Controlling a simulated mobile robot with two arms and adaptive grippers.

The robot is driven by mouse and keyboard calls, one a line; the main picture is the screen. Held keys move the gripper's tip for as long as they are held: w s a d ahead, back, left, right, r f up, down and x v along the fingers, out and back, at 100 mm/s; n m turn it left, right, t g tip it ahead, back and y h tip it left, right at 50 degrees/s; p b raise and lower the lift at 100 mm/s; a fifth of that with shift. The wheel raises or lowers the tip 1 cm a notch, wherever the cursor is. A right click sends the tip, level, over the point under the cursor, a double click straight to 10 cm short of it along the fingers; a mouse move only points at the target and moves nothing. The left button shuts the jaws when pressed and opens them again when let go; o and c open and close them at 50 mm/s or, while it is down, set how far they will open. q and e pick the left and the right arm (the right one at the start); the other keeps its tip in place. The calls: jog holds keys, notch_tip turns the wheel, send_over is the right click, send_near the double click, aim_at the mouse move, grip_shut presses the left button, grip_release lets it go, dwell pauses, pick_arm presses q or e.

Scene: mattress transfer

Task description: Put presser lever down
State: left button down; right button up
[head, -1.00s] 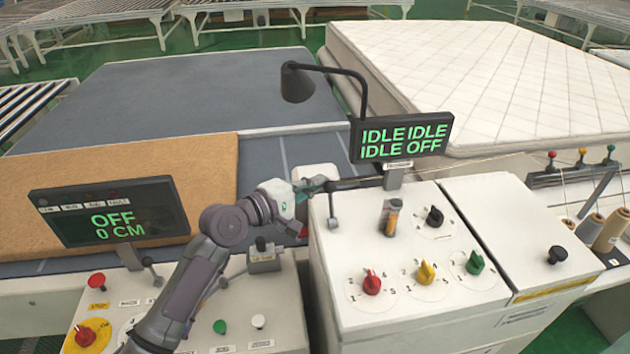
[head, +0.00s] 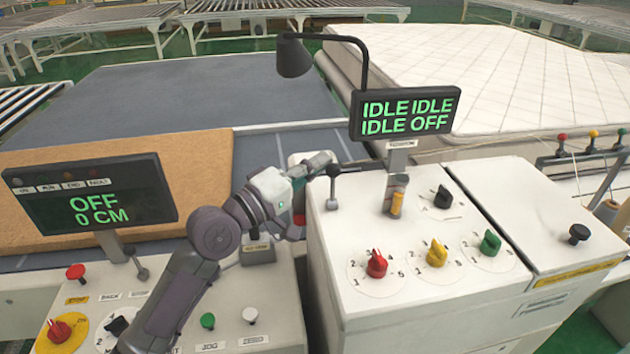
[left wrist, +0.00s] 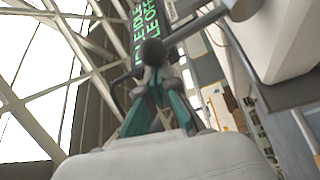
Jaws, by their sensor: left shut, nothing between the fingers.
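A short upright lever with a dark ball knob (head: 333,171) stands on the left edge of the white control cabinet (head: 340,245). A dark bar runs beside it toward the display post. I cannot tell for certain which one is the presser lever. My left gripper (head: 323,161) is shut and empty, with its tips just behind and left of the ball knob. In the left wrist view, the closed fingers (left wrist: 155,85) have teal sides, and a dark ball (left wrist: 153,52) shows at their tips. I cannot tell whether they touch it. My right gripper is not in view.
The display (head: 405,113) reading IDLE and OFF and a black lamp (head: 293,57) stand above the cabinet. A second display (head: 88,190) reads OFF, 0 CM. Coloured knobs (head: 377,263) cover the cabinet top. A quilted mattress (head: 490,75) lies behind.

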aim_at(329, 172)
pick_arm(q)
jog(key=s+m+h+b, duration=0.1)
jog(key=b, duration=0.1)
jog(key=s+m+b, duration=0.1)
jog(key=m+b, duration=0.1)
jog(key=b, duration=0.1)
jog(key=s+m+h+b, duration=0.1)
jog(key=b, duration=0.1)
jog(key=shift+d+f+m+h, duration=0.3)
jog(key=shift+f+m, duration=0.05)
jog(key=shift+m, duration=0.05)
jog(key=shift+s+d+r+m+h+b, duration=0.1)
jog(key=shift+s+m+h+b, duration=0.25)
jog(key=shift+m+b, duration=0.3)
jog(key=shift+s+d+b, duration=0.1)
jog(key=shift+s+b, duration=0.2)
jog(key=shift+s, duration=0.1)
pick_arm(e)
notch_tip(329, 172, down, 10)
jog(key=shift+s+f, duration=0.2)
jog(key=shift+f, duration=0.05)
